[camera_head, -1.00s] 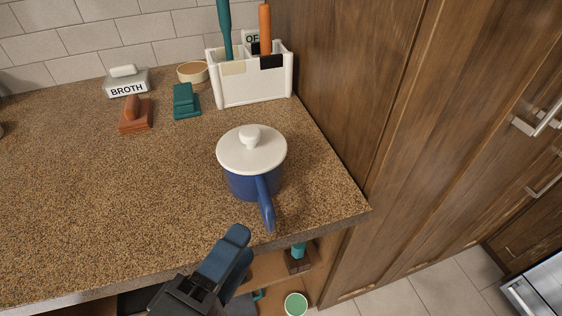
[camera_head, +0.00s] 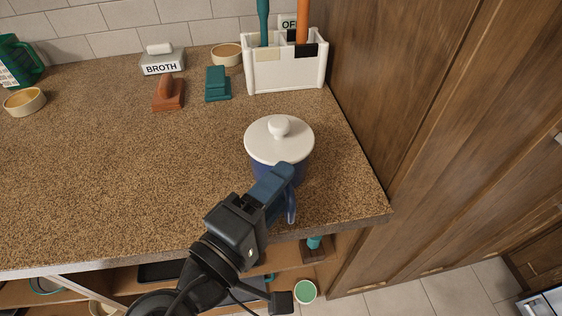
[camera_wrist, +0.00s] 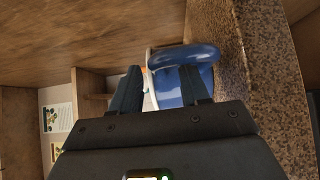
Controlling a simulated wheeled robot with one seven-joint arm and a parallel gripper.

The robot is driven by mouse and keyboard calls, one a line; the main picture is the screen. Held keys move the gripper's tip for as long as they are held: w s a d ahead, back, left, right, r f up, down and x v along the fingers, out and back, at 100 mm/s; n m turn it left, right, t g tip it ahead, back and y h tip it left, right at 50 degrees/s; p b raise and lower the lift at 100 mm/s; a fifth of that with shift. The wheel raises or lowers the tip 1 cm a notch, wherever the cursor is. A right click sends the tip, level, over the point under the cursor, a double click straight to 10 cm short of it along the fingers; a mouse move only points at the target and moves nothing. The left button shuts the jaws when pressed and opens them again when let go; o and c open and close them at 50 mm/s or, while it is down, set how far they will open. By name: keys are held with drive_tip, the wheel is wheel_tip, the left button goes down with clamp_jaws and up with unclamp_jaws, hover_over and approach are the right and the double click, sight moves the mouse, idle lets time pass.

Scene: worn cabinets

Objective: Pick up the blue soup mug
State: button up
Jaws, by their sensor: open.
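The blue soup mug (camera_head: 303,168) stands on the speckled counter near its front right corner, with a white knobbed lid (camera_head: 279,143) on top. Its blue handle (camera_head: 291,208) points toward the front edge. My gripper (camera_head: 278,180) is open in front of the mug and hides much of its body in the head view. In the wrist view, the mug (camera_wrist: 171,90) and its curved handle (camera_wrist: 184,56) lie just ahead of my gripper (camera_wrist: 160,80), toward the right finger. I cannot tell whether a finger touches the mug; nothing is gripped.
A white caddy (camera_head: 284,75) with upright tools stands behind the mug. A BROTH box (camera_head: 162,65), brown block (camera_head: 168,95), teal block (camera_head: 217,84) and tan bowl (camera_head: 227,55) sit further left. A wooden cabinet (camera_head: 400,90) closes the right. The counter left of the mug is clear.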

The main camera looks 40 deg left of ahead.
drive_tip(key=shift+c, duration=0.3)
clamp_jaws()
idle(1.1)
